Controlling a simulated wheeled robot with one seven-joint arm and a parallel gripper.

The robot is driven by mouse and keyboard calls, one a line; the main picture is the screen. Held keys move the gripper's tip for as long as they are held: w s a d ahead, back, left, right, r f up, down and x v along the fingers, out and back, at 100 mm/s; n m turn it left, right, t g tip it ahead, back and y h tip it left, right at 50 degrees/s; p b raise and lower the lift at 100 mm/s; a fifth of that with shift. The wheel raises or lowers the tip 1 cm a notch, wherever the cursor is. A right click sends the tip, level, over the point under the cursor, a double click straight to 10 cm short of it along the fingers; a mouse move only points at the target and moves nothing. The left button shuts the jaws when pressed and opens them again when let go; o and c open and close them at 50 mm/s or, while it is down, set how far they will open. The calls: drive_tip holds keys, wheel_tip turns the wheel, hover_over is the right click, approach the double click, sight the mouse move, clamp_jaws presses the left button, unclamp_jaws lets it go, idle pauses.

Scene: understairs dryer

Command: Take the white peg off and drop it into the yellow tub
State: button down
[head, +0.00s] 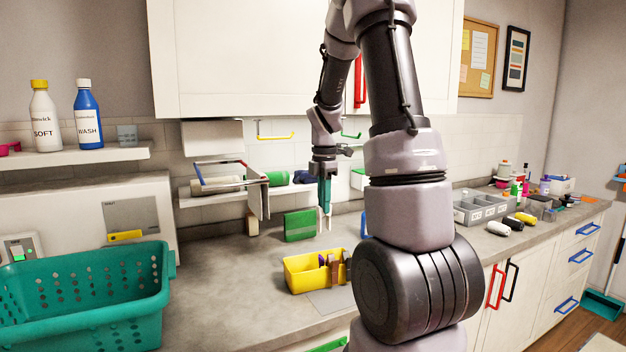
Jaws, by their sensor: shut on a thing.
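My gripper (325,204) points straight down in front of the wall shelf, its teal fingers close together. It is shut on a small pale thing that looks like the white peg (328,222), held upright below the fingertips. The yellow tub (301,279) stands on the worktop, below and slightly left of the peg, with a gap between them. Several small brown and dark pieces show at the tub's right side. My arm hides the area right of the tub.
A green block (300,225) stands behind the tub. A cloth (257,190) hangs at a rack with coloured bars on the shelf (200,197). A teal basket (90,300) fills the lower left. Bare worktop (220,290) lies between basket and tub. A grey divided tray (480,208) is at the right.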

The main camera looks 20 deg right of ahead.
sight(324, 215)
drive_tip(key=shift+f, duration=3.15)
drive_tip(key=c, duration=0.7)
unclamp_jaws()
drive_tip(key=shift+r, duration=0.1)
wheel_tip(324, 215, up, 10)
drive_tip(key=shift+d+r, duration=0.1)
drive_tip(key=shift+r, duration=0.25)
